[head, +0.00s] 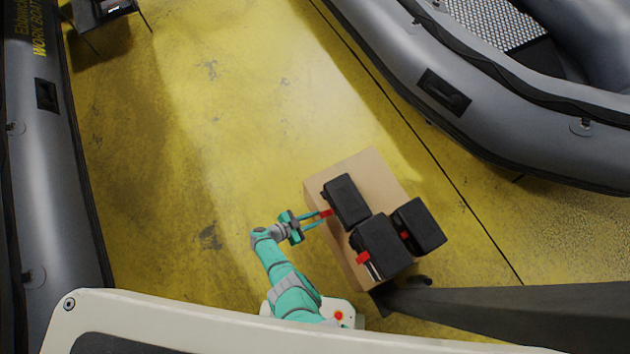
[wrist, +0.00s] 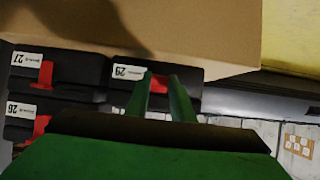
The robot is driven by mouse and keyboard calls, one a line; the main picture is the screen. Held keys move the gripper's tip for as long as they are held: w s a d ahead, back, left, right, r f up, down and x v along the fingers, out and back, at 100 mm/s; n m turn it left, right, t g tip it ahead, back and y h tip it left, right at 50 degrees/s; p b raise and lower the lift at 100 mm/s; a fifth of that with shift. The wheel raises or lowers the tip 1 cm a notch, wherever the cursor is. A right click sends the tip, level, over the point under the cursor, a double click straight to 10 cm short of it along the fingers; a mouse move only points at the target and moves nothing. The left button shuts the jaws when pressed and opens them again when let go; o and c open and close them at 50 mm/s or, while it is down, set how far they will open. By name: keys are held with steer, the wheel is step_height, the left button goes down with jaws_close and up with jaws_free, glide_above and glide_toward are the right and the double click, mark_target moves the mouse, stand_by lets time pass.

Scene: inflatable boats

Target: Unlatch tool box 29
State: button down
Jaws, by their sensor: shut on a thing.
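Tool box 29 is a black case (head: 346,200) lying at the upper left of the crate top in the head view. In the wrist view its white label reads 29 upside down, and the case (wrist: 187,75) is partly covered by my fingers. Its red latch (wrist: 159,84) sits between my two green fingertips. My gripper (head: 326,214) reaches it from the left and is shut on the latch; the gripper (wrist: 163,80) also shows in the wrist view. Whether the latch is lifted cannot be told.
The wrist view shows labels 27 (wrist: 25,59) and 26 (wrist: 20,109). Grey inflatable boats (head: 40,180) (head: 450,95) flank the yellow floor, which is clear left of the crate.

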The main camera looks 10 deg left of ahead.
stand_by(0.3)
steer(key=c, duration=1.5)
jaws_free()
steer(key=v, duration=1.1)
steer(key=shift+f, duration=0.1)
steer(key=shift+d, duration=0.1)
